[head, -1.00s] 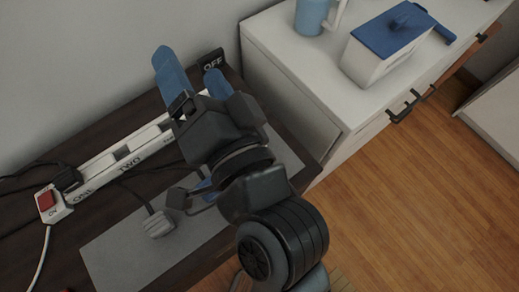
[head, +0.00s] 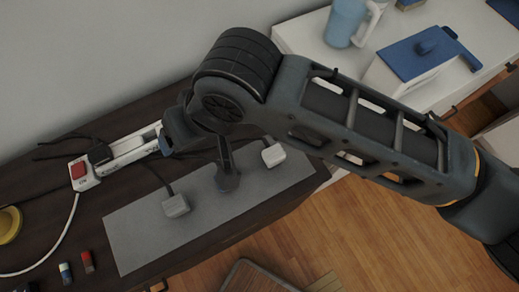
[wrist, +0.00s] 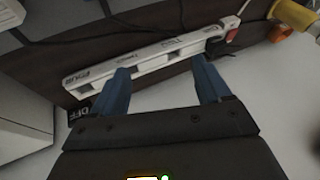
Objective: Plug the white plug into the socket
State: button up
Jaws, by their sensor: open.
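A white power strip (head: 128,147) with a red switch (head: 79,171) lies along the back of the dark desk, and it also shows in the wrist view (wrist: 150,57). A black plug (head: 99,153) sits at its switch end. Two whitish plugs with dark cords, a left one (head: 176,206) and a right one (head: 273,155), lie on the grey mat (head: 135,235). My gripper (wrist: 163,72) is open and empty, its blue fingers apart in front of the strip in the wrist view. In the head view my arm hides most of it and part of the strip.
A white cabinet stands at the right with a blue mug (head: 346,22) and a blue-lidded box (head: 420,62). A yellow object (head: 9,224) and small red (head: 88,262) and blue-white (head: 66,273) items lie at the desk's left. The wall is close behind the strip.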

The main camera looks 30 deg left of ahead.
aim_at(274, 153)
jog(key=w+d+f+h, duration=0.1)
jog(key=w+d, duration=0.1)
jog(key=d, duration=0.2)
jog(key=w+d+f+t+h, duration=0.1)
jog(key=w+d+h, duration=0.1)
jog(key=w+d, duration=0.1)
jog(key=w+d+f+h, duration=0.1)
jog(key=w+d+h, duration=0.1)
jog(key=w+d, duration=0.1)
jog(key=shift+d+m+t+p, duration=0.3)
jog(key=shift+d+t+p, duration=0.1)
jog(key=shift+d, duration=0.4)
jog(key=shift+w+d+f, duration=0.1)
jog(key=shift+d+f, duration=0.1)
jog(key=shift+f, duration=0.1)
jog(key=shift+w+f+p, duration=0.2)
jog(key=shift+f+p, duration=0.35)
jog(key=shift+f, duration=3.05)
jog(key=shift+c, duration=0.2)
jog(key=c, duration=1.1)
